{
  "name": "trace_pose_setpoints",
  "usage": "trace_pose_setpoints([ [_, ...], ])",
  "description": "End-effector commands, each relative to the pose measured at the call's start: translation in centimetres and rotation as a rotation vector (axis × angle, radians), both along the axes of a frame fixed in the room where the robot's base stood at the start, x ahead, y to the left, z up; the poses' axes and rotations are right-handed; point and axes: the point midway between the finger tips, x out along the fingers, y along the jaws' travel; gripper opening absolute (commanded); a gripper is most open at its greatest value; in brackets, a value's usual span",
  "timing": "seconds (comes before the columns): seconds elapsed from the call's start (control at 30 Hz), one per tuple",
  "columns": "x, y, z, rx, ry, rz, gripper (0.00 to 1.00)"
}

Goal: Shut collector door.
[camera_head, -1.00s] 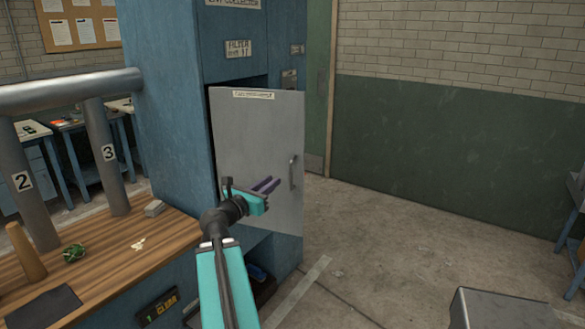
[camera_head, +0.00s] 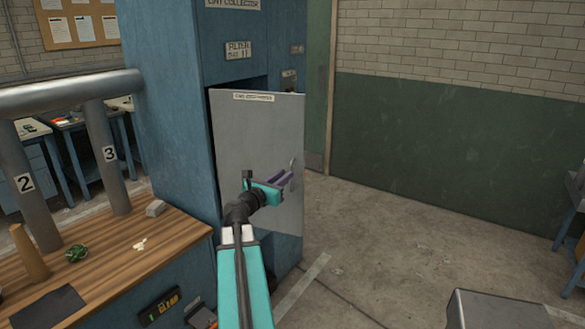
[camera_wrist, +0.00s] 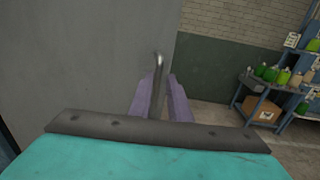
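The collector door (camera_head: 245,130) is a flat grey panel standing ajar on the tall blue collector cabinet (camera_head: 170,100). A dark gap shows above its top edge and along its left edge. A metal bar handle (camera_head: 292,168) is near the door's right edge. My gripper (camera_head: 285,179), with purple fingers on a teal body, is in front of the door at the handle. In the wrist view the fingers (camera_wrist: 163,90) are apart, and the upper handle (camera_wrist: 158,65) shows between their tips. I cannot tell whether they touch it.
A wooden bench (camera_head: 110,255) with small items is at left, under grey pipes (camera_head: 70,92). The floor (camera_head: 390,240) right of the cabinet is clear. A grey box-like surface (camera_head: 495,310) is at lower right. Shelving with green bottles (camera_wrist: 280,75) shows in the wrist view.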

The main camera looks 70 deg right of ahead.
Motion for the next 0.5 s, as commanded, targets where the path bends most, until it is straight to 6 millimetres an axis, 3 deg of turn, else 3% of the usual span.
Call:
trace_pose_setpoints([
  [0.2, -0.4, -2.7, 0.1, 0.000, -0.001, -0.001, 0.17],
  [0.5, -0.9, -5.2, 0.1, 0.000, 0.000, -0.001, 0.17],
])
